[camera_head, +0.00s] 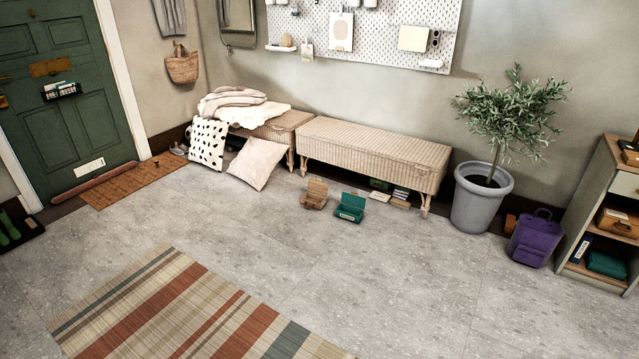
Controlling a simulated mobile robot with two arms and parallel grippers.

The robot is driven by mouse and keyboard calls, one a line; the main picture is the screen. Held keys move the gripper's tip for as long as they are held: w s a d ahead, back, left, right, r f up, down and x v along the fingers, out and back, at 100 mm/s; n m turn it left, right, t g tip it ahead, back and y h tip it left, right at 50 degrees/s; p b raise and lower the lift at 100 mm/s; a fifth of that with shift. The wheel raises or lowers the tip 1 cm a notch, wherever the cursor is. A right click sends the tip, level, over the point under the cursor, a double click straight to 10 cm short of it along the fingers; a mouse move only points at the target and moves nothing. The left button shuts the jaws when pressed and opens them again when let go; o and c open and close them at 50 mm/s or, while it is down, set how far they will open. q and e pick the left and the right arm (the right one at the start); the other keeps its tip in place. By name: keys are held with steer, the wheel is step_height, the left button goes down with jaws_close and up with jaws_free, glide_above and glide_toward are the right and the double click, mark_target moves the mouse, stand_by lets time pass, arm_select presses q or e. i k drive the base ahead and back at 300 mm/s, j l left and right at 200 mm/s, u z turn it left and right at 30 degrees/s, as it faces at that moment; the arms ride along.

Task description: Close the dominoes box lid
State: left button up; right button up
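Two small boxes stand on the grey floor in front of the wicker benches, both with lids raised at the back. One is a brown box (314,195). The other is a green box (350,208), just right of it. I cannot tell from here which of them is the dominoes box; no label is readable and their contents are too small to make out. Neither of my grippers is in view.
A wicker bench (375,152) stands behind the boxes, with books (400,196) beneath it. A pale cushion (257,163) leans to the left. A potted tree (482,203) and purple bag (536,238) stand right. A striped rug (185,312) lies in front; the floor between is clear.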

mark_target(317, 186)
steer(key=i, duration=1.25)
